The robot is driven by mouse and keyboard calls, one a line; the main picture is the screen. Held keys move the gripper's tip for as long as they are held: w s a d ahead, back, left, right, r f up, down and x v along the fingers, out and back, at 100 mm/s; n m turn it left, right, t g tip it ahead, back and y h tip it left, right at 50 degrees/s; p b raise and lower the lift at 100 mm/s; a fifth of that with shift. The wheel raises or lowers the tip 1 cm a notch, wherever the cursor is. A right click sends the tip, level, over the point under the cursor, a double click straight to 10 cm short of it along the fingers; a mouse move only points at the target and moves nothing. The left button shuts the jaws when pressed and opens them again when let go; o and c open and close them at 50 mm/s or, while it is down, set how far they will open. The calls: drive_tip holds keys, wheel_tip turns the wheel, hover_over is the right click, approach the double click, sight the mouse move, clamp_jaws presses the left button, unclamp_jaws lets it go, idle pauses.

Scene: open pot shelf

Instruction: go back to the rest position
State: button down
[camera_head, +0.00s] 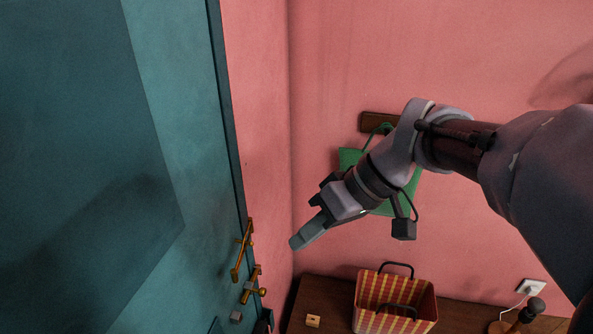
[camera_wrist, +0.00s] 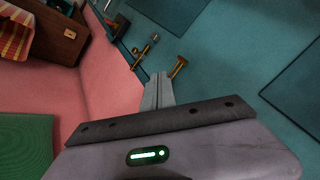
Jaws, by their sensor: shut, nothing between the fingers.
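My gripper (camera_head: 307,232) is in mid-air in front of the pink wall in the head view, left of the picture's middle, pointing down and left toward the teal door. Its two fingers (camera_wrist: 158,90) are together in the wrist view, with nothing seen between them. The arm comes in from the right edge and hides part of a green hanging item.
The teal door (camera_head: 165,90) with brass handles (camera_head: 242,250) fills the left. The green item (camera_head: 349,158) hangs from a brown wall piece (camera_head: 370,121). Below, a wooden top (camera_head: 460,315) holds a checked basket (camera_head: 395,296), a small wooden block (camera_head: 313,320) and a dark lamp-like object (camera_head: 533,309).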

drive_tip(key=s+d+f+m+t+h+b, duration=0.1)
drive_tip(key=s+f+m+b, duration=0.2)
drive_tip(key=f+b, duration=0.9)
drive_tip(key=s+d+f+m+t+h+b, duration=0.1)
drive_tip(key=s+f+m+b, duration=0.3)
drive_tip(key=f+b, duration=0.7)
drive_tip(key=s+d+f+m+t+h+b, duration=0.1)
drive_tip(key=s+f+m+t+h+b, duration=0.1)
drive_tip(key=f+b, duration=1)
drive_tip(key=s+f+m+h, duration=0.1)
drive_tip(key=s+f+m, duration=0.1)
drive_tip(key=s+f, duration=0.1)
drive_tip(key=shift+s+f+b, duration=0.15)
drive_tip(key=shift+f+b, duration=0.15)
drive_tip(key=shift+f, duration=0.6)
